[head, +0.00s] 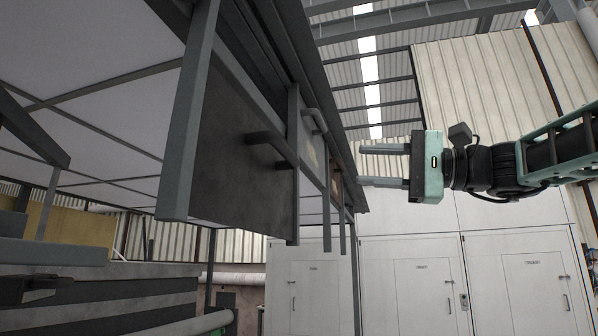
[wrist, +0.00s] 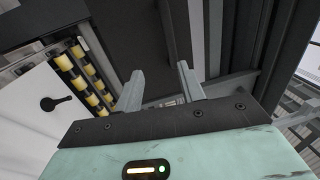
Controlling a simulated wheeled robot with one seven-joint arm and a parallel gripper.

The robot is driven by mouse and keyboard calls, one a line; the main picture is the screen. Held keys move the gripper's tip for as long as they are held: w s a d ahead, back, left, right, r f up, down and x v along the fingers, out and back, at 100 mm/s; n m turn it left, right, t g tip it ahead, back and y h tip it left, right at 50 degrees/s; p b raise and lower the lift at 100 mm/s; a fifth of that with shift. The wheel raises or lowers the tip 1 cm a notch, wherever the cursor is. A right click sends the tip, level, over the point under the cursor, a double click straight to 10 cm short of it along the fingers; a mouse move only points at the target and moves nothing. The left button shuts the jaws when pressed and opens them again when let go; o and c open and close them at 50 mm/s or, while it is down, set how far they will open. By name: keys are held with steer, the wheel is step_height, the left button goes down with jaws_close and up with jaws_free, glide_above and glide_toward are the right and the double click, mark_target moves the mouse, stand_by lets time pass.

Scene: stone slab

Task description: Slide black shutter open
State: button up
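The black shutter (head: 235,150) is a dark flat panel hanging in a grey metal frame at the left of the head view. A black bar handle (head: 272,143) sticks out from its right part. My gripper (head: 361,166) is to the right of the handle, apart from it, with its two fingers pointing left and spread with nothing between them. In the wrist view my gripper (wrist: 160,84) also shows its fingers apart and empty. A dark panel (wrist: 215,35) and a dark bar lie beyond the fingers; I cannot tell whether these are the shutter and its handle.
Another grey handle (head: 315,120) and lighter panels stand farther along the same frame. A vertical grey post (head: 190,110) is at the near left. White cabinets (head: 420,285) line the back. The wrist view shows yellow rollers (wrist: 82,72) at left. Open air lies between gripper and frame.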

mark_target(290, 150)
steer(key=p+x, duration=0.2)
steer(key=x, duration=0.3)
steer(key=r+p+x, duration=0.1)
steer(key=p+x, duration=0.2)
steer(key=x, duration=0.2)
steer(key=r+p+x, duration=0.1)
steer(key=p+x, duration=0.1)
steer(key=x, duration=0.3)
steer(key=shift+r+p, duration=0.1)
steer(key=shift+p, duration=0.3)
steer(key=shift+w+a, duration=0.25)
steer(key=shift+a, duration=0.45)
steer(key=shift+c, duration=0.3)
jaws_close()
steer(key=shift+p, duration=0.3)
